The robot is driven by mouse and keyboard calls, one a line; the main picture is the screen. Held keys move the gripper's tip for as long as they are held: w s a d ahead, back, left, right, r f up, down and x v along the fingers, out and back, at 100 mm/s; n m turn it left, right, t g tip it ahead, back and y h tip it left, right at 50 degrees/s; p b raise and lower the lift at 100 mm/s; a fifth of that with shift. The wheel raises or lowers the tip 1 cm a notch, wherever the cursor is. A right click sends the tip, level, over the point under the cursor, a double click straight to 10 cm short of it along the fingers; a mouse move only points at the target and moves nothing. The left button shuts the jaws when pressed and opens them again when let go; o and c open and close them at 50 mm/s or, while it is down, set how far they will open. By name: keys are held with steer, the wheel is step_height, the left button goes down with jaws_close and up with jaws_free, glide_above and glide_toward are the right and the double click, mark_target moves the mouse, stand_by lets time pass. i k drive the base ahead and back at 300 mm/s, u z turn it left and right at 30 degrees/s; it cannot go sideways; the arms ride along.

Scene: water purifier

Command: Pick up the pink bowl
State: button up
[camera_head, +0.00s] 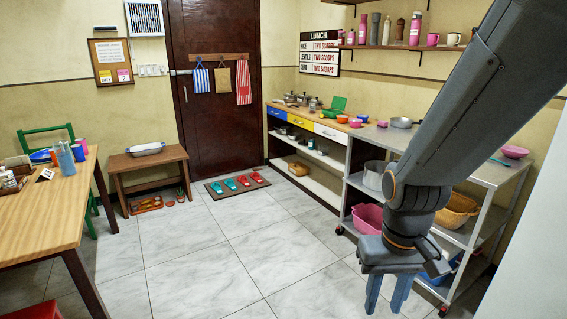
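A pink bowl (515,152) sits on the metal counter at the far right, to the right of my arm. A smaller pink bowl (355,123) sits on the same run of counter, farther back. A large pink basin (367,217) is on a lower shelf, just behind my gripper in the picture. My gripper (387,296) hangs pointing down at the lower right, in front of the shelves. Its two blue fingers are apart with nothing between them. My arm hides part of the counter and shelves.
The metal shelf unit (482,172) holds a grey pot (374,176) and an orange basket (457,210). A wooden table (50,210) stands at the left. A mat with slippers lies by the door. The tiled floor (205,262) in the middle is clear.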

mark_target(354, 123)
steer(key=u, duration=0.45)
steer(key=i, duration=3.55)
steer(key=z, duration=1.1)
steer(key=i, duration=1.2)
steer(key=z, duration=0.7)
